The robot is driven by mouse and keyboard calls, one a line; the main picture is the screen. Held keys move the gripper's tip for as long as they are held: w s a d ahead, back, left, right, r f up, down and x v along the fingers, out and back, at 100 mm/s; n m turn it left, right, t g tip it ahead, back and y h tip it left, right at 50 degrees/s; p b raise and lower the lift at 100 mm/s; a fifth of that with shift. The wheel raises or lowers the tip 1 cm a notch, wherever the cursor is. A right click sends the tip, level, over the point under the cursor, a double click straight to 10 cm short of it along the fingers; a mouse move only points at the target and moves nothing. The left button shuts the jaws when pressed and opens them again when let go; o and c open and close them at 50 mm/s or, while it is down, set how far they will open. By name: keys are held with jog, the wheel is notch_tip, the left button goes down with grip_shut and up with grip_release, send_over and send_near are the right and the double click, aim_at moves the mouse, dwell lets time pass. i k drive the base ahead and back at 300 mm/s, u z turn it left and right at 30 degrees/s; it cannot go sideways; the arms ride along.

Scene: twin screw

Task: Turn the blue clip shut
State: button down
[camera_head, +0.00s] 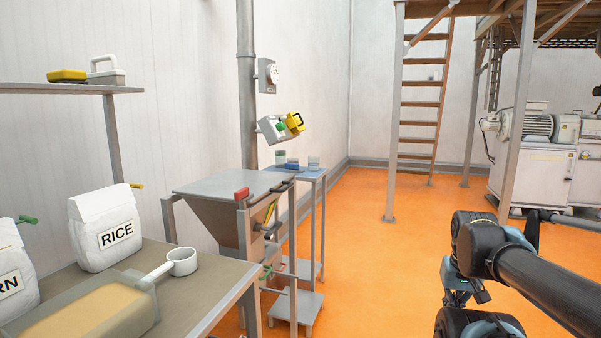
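I cannot make out a blue clip for certain. A small blue object (292,166) lies on the narrow side stand beside the hopper; it is too small to tell what it is. A yellow clip (136,186) sticks out at the top of the white RICE bag (104,228). A green clip (28,219) is on the second white bag (12,262), which is cut off at the left edge. My arm is at the lower right, far from the bags and the stand. I cannot make out gripper fingers on it.
A table (205,284) at the lower left holds the bags, a tray (92,312) and a white scoop (181,262). A metal hopper (224,186) with a red handle (241,193) stands behind it. The orange floor (370,270) is clear toward the stairs.

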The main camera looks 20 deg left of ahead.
aim_at(293, 168)
jog(key=u, duration=1.1)
jog(key=i, duration=0.35)
jog(key=z, duration=0.05)
